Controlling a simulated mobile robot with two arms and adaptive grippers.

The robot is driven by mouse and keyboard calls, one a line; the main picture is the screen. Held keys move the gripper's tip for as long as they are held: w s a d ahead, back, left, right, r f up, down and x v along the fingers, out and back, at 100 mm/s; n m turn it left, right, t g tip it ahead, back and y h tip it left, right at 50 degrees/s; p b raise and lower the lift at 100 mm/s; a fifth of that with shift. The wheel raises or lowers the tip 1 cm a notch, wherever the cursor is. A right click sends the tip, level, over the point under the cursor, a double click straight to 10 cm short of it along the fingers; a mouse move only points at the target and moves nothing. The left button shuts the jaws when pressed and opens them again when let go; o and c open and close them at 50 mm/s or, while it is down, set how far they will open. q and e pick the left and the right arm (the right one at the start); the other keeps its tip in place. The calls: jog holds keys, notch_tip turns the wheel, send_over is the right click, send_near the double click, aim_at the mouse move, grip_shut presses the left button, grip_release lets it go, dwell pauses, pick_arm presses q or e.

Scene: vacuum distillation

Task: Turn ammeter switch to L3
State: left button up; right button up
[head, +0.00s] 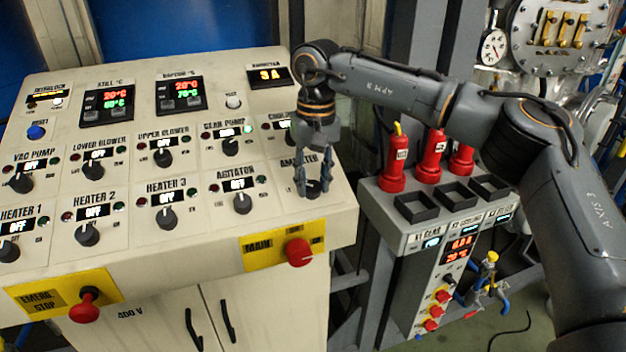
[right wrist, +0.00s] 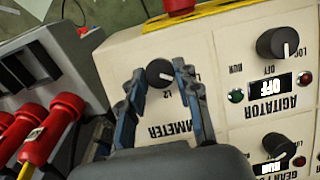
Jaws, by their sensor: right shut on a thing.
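The ammeter switch (head: 313,189) is a black round knob at the right end of the panel's lower row, under the partly covered AMMETER label. My right gripper (head: 314,184) reaches down over it from above, with a finger on either side. In the right wrist view the knob (right wrist: 160,73) sits between the tips of my right gripper (right wrist: 159,80), which is shut on it. A white mark shows on the knob and an L2 label beside it; the other position labels are hidden or unreadable. The ammeter display (head: 269,76) reads about 3 A. My left gripper is not in view.
The agitator knob (head: 242,203) is left of the ammeter switch. The red main switch (head: 299,252) is below it on a yellow plate. Red cylindrical handles (head: 393,170) stand on a grey unit to the right. The emergency stop (head: 84,306) is at the panel's front left.

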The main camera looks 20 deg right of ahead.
jog(key=m, duration=0.1)
jog(key=m+y+b, duration=0.1)
jog(key=shift+d+f+m, duration=0.15)
jog(key=shift+m, duration=0.15)
jog(key=m+y+b, duration=0.1)
jog(key=m+b, duration=0.1)
jog(key=shift+d+m+t, duration=0.1)
jog(key=shift+m+t, duration=0.2)
jog(key=m+b, duration=0.2)
jog(key=m+t+y+b, duration=0.1)
jog(key=m+b, duration=0.1)
jog(key=m, duration=0.1)
jog(key=shift+s+d+f, duration=0.15)
jog(key=shift+s, duration=0.05)
jog(key=m+t+b, duration=0.1)
jog(key=m+b, duration=0.1)
jog(key=m, duration=0.1)
jog(key=m+t+y+b, duration=0.1)
jog(key=m+b, duration=0.2)
jog(key=shift+s+f+t, duration=0.15)
jog(key=shift+s+t, duration=0.05)
jog(key=shift+t, duration=0.1)
jog(key=m+t+b, duration=0.1)
jog(key=m+b, duration=0.2)
jog(key=shift+s+m, duration=0.15)
jog(key=shift+m, duration=0.25)
jog(key=shift+m+t+b, duration=0.5)
jog(key=shift+m+b, duration=0.25)
jog(key=shift+m, duration=0.45)
jog(key=shift+s, duration=0.1)
